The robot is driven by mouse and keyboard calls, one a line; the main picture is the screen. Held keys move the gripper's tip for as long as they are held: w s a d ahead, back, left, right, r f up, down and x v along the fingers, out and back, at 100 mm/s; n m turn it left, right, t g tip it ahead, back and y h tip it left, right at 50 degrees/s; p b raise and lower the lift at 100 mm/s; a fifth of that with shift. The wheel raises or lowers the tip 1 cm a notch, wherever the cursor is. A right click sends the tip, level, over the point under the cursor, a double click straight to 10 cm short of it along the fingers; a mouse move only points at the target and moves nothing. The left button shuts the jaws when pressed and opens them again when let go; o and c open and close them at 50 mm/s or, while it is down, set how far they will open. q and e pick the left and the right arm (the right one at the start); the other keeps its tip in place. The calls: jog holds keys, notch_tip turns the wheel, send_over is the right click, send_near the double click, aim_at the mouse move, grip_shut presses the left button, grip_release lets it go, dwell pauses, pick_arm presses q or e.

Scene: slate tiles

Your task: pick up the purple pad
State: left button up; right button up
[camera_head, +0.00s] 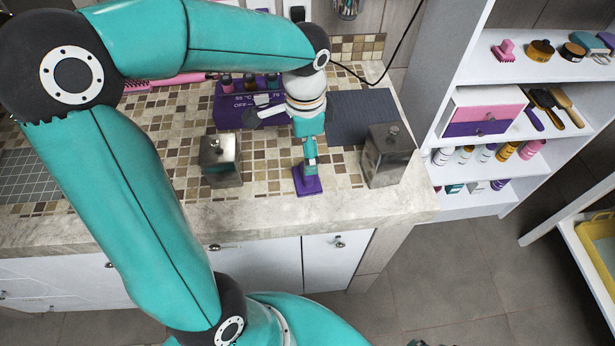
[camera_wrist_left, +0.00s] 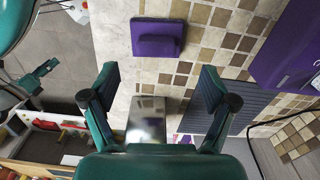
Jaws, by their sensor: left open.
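The purple pad (camera_head: 307,182) lies on the tiled counter near its front edge, between two metal canisters. In the left wrist view the pad (camera_wrist_left: 158,38) is a flat purple block with a raised grip on top, just beyond the fingertips. My left gripper (camera_head: 309,155) hangs over the counter above the pad and overlaps part of it in the head view. In the wrist view its two teal fingers (camera_wrist_left: 160,72) are wide apart with nothing between them. A teal gripper-like part of mine (camera_wrist_left: 38,78) shows at the left of the wrist view; its jaws are unclear.
One metal canister (camera_head: 221,162) stands left of the pad, another (camera_head: 388,156) to its right. A purple box (camera_head: 232,104) and a dark ribbed mat (camera_head: 352,112) lie behind. White shelves (camera_head: 465,95) stand to the right. The counter's front strip (camera_head: 270,216) is clear.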

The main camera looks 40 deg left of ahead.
pick_arm(q)
jog(key=shift+s+d+f, duration=0.1)
jog(key=shift+d+f, duration=0.05)
jog(key=shift+f, duration=1.6)
jog(key=shift+d+f, duration=0.1)
jog(key=shift+f, duration=1.65)
jog(key=c, duration=1.2)
jog(key=shift+c, duration=0.2)
jog(key=shift+r, duration=0.1)
notch_tip(320, 180, up, 20)
jog(key=p, duration=0.1)
